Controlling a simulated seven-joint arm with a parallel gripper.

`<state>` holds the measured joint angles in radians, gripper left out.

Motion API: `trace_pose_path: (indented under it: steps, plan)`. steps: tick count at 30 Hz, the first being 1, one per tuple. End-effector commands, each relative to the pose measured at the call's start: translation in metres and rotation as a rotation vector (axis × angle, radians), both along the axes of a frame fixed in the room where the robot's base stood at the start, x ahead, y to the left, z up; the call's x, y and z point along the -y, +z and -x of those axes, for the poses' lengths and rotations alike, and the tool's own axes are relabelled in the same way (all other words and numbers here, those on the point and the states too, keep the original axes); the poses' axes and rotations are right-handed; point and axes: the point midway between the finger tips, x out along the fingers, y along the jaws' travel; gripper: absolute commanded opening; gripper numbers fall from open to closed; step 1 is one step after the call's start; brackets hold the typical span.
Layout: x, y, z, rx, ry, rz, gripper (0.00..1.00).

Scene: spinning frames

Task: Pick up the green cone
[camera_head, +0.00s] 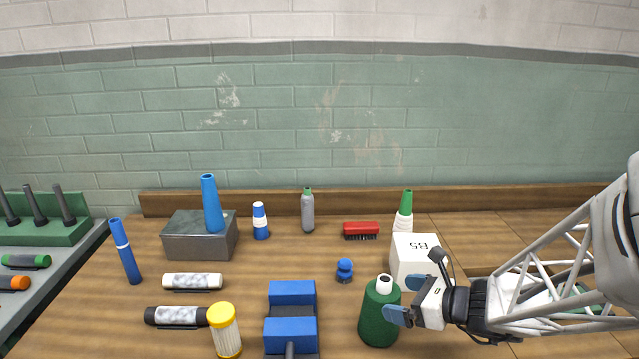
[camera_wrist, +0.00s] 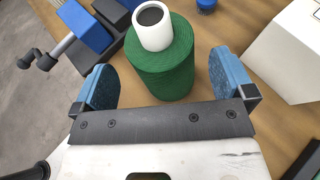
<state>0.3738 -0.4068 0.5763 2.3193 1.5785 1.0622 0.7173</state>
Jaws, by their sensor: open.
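The green cone (camera_head: 378,318) is a fat, dark green body of wound thread on a white tube, standing upright near the table's front edge. In the wrist view the green cone (camera_wrist: 165,70) is centred between my two blue fingers, with a gap on each side. My gripper (camera_head: 408,299) is open and empty, just to the right of the cone. It also shows in the wrist view (camera_wrist: 158,66). Whether the fingertips reach past the cone's near side is hard to tell. A white cone with a green tip (camera_head: 405,210) stands farther back, partly hidden behind a box.
A white box marked B5 (camera_head: 410,262) stands close behind my gripper. A blue vise (camera_head: 290,315) is left of the cone.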

Motion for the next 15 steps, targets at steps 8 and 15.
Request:
trace_pose_path:
  steps: [8,15]
  plan:
    - [-0.008,-0.003,-0.006,-0.001,0.002,0.000,1.00]
    - [-0.023,-0.008,-0.018,-0.001,0.003,-0.001,1.00]
